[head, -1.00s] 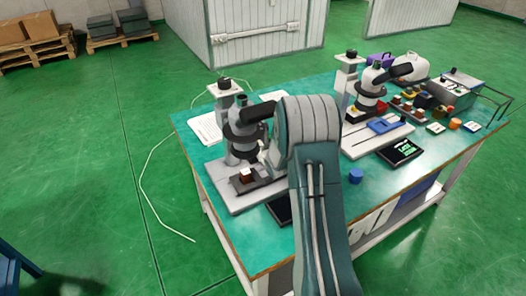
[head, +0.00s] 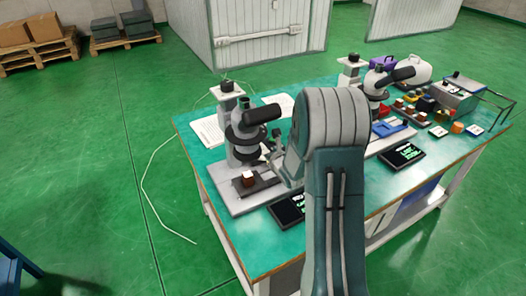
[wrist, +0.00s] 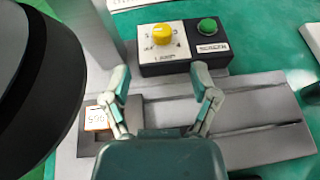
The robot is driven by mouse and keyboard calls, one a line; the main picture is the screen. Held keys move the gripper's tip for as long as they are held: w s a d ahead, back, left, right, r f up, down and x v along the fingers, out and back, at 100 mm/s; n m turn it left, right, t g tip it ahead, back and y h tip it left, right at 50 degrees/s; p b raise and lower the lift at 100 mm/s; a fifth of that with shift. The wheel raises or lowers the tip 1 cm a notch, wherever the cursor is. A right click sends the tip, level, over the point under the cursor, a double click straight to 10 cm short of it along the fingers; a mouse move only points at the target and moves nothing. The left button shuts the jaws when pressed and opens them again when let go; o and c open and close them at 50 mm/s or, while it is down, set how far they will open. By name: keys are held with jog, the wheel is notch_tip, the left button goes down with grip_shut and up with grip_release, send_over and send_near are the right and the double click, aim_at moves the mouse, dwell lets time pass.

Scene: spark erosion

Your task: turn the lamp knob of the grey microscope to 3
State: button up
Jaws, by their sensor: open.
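The grey microscope (head: 247,118) stands at the left of the bench in the head view, on its pale base plate (head: 222,192). In the wrist view a dark control box (wrist: 180,66) on the base carries a yellow knob (wrist: 163,34) on a white numbered dial. The knob's exact setting is too small to tell. A green button (wrist: 207,26) sits right of it. My gripper (wrist: 160,78) is open and empty, its fingertips short of the box and apart from the knob. In the head view my gripper (head: 280,155) is right of the microscope, partly hidden by my arm.
The microscope's dark round head (wrist: 40,75) is close on the left in the wrist view. A specimen block (wrist: 97,118) sits on the stage beside the left finger. A second microscope (head: 378,82) stands farther right. A dark tablet (head: 288,210) lies near the bench's front edge.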

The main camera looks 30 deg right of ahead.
jog(key=d+n+g+y, duration=0.2)
jog(key=d+n+y, duration=0.4)
jog(key=y, duration=0.1)
jog(key=x, duration=1.1)
jog(key=shift+w+f, duration=0.25)
jog(key=shift+f, duration=0.05)
grip_shut()
